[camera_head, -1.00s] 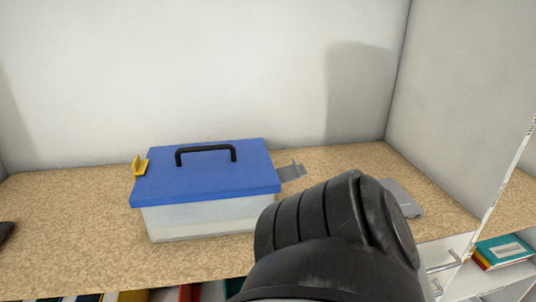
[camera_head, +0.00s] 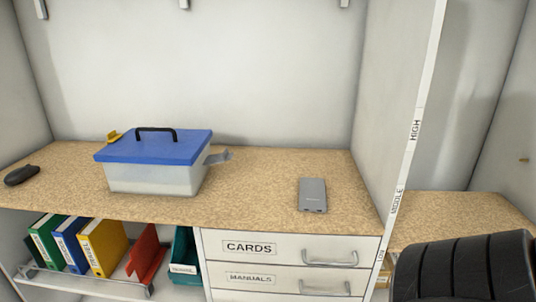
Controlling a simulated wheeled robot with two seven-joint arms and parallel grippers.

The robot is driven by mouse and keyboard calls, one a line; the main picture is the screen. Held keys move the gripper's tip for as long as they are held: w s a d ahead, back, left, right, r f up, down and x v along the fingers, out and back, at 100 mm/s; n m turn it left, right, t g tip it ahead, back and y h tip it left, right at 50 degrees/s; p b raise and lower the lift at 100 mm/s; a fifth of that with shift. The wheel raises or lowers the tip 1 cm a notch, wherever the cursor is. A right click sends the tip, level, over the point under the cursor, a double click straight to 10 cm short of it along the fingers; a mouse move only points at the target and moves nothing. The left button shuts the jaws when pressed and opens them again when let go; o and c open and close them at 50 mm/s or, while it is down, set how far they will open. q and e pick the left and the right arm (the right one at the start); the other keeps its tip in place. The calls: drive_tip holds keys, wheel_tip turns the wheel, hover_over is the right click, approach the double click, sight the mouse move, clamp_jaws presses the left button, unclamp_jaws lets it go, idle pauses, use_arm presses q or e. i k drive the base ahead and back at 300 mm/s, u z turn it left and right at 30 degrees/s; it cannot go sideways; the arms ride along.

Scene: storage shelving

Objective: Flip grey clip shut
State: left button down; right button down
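A clear plastic box (camera_head: 155,179) with a blue lid (camera_head: 158,147) and a black handle stands on the speckled shelf top at left centre. The grey clip (camera_head: 217,156) sticks out from the lid's right side, swung outward and apart from the box wall. A yellow clip (camera_head: 115,136) sits at the lid's left end and also sticks up and outward. A black ribbed part of my arm fills the lower right corner. Neither gripper's fingers show.
The shelf top (camera_head: 255,190) is clear between the box and a grey power bank (camera_head: 312,194). A dark mouse-like object (camera_head: 21,175) lies far left. A white upright panel (camera_head: 412,130) bounds the right. Below are binders (camera_head: 102,246) and drawers marked CARDS (camera_head: 290,249) and MANUALS.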

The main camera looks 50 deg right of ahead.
sight(220, 157)
drive_tip(key=z, duration=1.35)
drive_tip(key=i, duration=0.45)
drive_tip(key=k, duration=1.3)
drive_tip(key=u, duration=0.7)
drive_tip(key=i, duration=1.25)
drive_tip(key=z, duration=0.05)
